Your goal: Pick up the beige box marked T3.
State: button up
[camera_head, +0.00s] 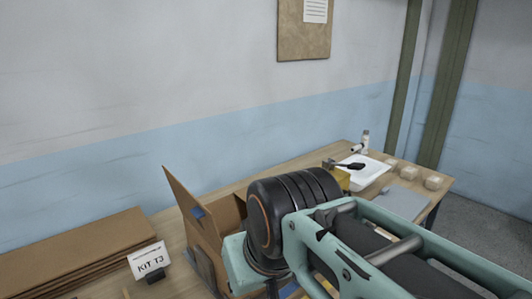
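No beige box with a readable T3 mark shows. Several small beige blocks, one of them the front right block (433,182), sit at the right end of the wooden table, with no legible marking. A white card reading "KIT T3" (148,260) stands at the lower left in front of flat cardboard. An open brown cardboard box (205,240) with a raised flap stands right of the card, partly hidden by my arm. My teal and black arm fills the lower middle and right. My gripper does not show; the arm bends down out of sight beside the cardboard box.
A stack of flat cardboard (75,252) lies at the left. A wall stands close behind the table.

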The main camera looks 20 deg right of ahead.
aim_at(391, 162)
jog(key=i+l, duration=0.1)
jog(key=l, duration=0.55)
jog(key=i+l+z, duration=0.1)
jog(key=l, duration=0.5)
jog(key=i+l+z, duration=0.1)
jog(key=l, duration=0.55)
jog(key=i+l, duration=0.15)
jog(key=l, duration=0.45)
jog(key=i+l+z, duration=0.1)
jog(key=l, duration=0.5)
jog(key=i+l, duration=0.2)
jog(key=l, duration=0.4)
jog(key=i+l+z, duration=0.1)
jog(key=l, duration=0.5)
jog(key=i+l+z, duration=0.1)
jog(key=i+l, duration=0.15)
jog(key=l, duration=0.35)
